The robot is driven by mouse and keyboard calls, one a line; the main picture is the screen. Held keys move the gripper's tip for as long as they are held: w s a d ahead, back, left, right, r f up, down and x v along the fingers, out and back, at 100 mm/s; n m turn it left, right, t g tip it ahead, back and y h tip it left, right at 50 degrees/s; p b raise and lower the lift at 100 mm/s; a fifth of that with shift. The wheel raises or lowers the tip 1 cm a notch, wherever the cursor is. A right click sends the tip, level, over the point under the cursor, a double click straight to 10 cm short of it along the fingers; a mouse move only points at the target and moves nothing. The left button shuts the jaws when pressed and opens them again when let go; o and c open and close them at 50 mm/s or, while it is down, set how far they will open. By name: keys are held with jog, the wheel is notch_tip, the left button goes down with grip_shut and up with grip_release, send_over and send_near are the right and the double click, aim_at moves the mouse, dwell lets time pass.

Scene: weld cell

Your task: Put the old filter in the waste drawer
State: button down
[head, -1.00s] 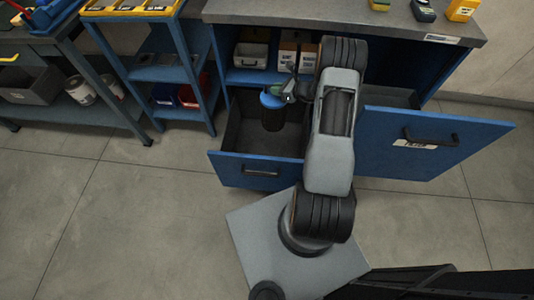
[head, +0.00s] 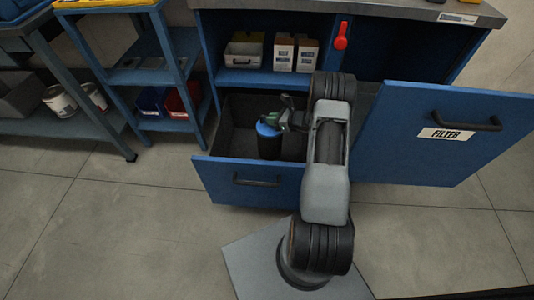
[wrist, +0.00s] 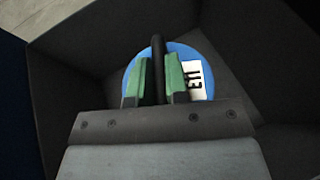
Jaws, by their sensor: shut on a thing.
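The old filter (head: 269,142) is a dark cylinder with a blue top, upright inside the open waste drawer (head: 247,180) in the head view. In the wrist view, its round blue cap (wrist: 187,51) carries a white label, partly covered. My gripper (wrist: 159,82) has green finger pads closed on a dark handle across the cap. In the head view my gripper (head: 275,119) is at the top of the filter. The dark drawer walls surround the filter. Whether its base touches the drawer floor is hidden.
A blue panel labelled FILTER (head: 440,135) with a black handle stands out to the right. A shelf rack (head: 150,75) stands left.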

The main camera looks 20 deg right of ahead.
jog(key=shift+f+b, duration=1.3)
jog(key=shift+f, duration=3.1)
jog(key=shift+f, duration=0.2)
jog(key=c, duration=1.1)
grip_release()
jog(key=shift+r, duration=0.1)
